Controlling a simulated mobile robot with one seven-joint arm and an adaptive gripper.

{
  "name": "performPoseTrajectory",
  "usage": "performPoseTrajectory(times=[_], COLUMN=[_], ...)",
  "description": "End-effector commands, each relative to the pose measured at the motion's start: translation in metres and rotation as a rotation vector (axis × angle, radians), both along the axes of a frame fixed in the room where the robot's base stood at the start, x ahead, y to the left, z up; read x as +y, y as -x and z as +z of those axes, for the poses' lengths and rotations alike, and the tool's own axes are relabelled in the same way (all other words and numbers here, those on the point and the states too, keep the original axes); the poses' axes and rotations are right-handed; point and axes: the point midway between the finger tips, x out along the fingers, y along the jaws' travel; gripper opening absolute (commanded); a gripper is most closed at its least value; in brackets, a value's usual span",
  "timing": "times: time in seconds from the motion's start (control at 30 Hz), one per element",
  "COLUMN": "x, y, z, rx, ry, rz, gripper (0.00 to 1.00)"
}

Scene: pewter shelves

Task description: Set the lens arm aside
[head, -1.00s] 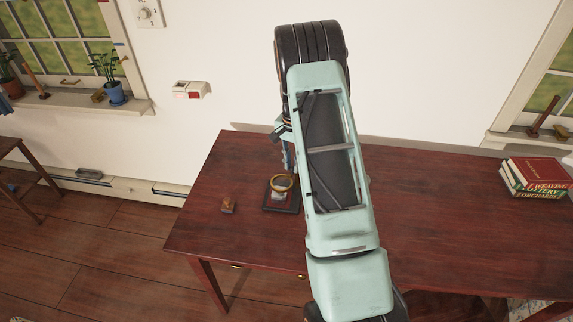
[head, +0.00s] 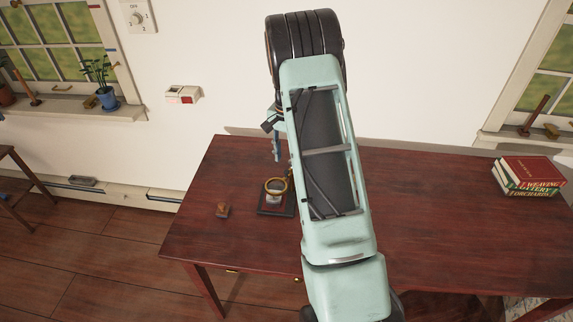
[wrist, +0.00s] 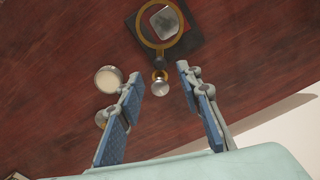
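The lens arm carries a gold ring (head: 276,186), set above a dark square base (head: 262,211) on the table. In the wrist view the gold ring (wrist: 139,30) lies over a pale, shiny piece (wrist: 165,21) on the dark base (wrist: 195,45). A small round silver knob (wrist: 161,89) sits at the ring's near end. My gripper (wrist: 160,77) is open and empty, with its blue-padded fingers on either side of the knob in the picture. Its height above the knob is hard to tell. In the head view my arm hides part of the gripper.
Books (head: 530,176) lie far right. The table's middle right is clear.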

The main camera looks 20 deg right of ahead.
Motion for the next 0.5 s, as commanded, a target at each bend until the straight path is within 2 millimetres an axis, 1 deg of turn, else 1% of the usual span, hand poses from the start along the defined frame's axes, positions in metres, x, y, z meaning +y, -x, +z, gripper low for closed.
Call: performPoseTrajectory(times=[0.03, 0.2, 0.33, 0.5], x=[0.000, 0.000, 0.000, 0.000], y=[-0.001, -0.001, -0.001, 0.000], z=[0.013, 0.046, 0.063, 0.072], rx=[-0.004, -0.002, -0.002, 0.001], ry=[0.002, 0.001, 0.001, 0.001], rz=[0.001, 0.001, 0.001, 0.000], gripper=[0.33, 0.33, 0.33, 0.33])
